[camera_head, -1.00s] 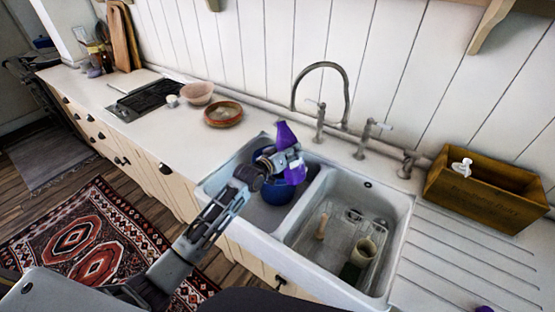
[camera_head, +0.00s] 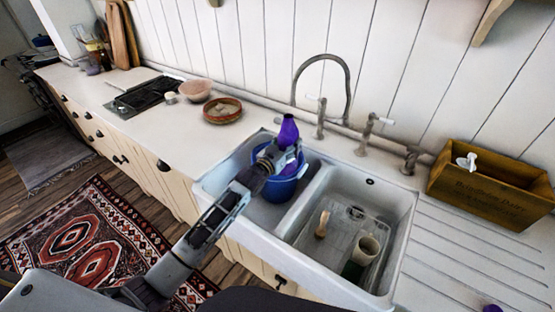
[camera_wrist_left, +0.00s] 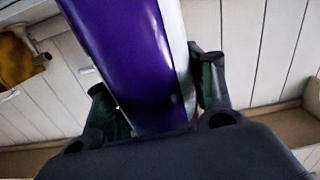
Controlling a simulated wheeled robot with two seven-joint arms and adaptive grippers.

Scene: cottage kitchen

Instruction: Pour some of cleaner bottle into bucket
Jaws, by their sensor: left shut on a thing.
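The purple cleaner bottle (camera_head: 288,131) is in my left gripper (camera_head: 279,159), which is shut on it. In the head view the bottle stands close to upright, over the blue bucket (camera_head: 281,188). The bucket sits in the left sink basin, and my gripper and the bottle hide part of its rim and inside. In the left wrist view the bottle (camera_wrist_left: 135,60) fills the middle, between the two fingers of my left gripper (camera_wrist_left: 155,105). My right gripper is not in view.
The right basin holds a rack (camera_head: 341,238) with a cup (camera_head: 366,248) and a brush (camera_head: 322,224). A curved tap (camera_head: 348,88) stands behind the sink. A wooden crate (camera_head: 490,195) is at the right; bowls (camera_head: 222,110) stand on the left counter.

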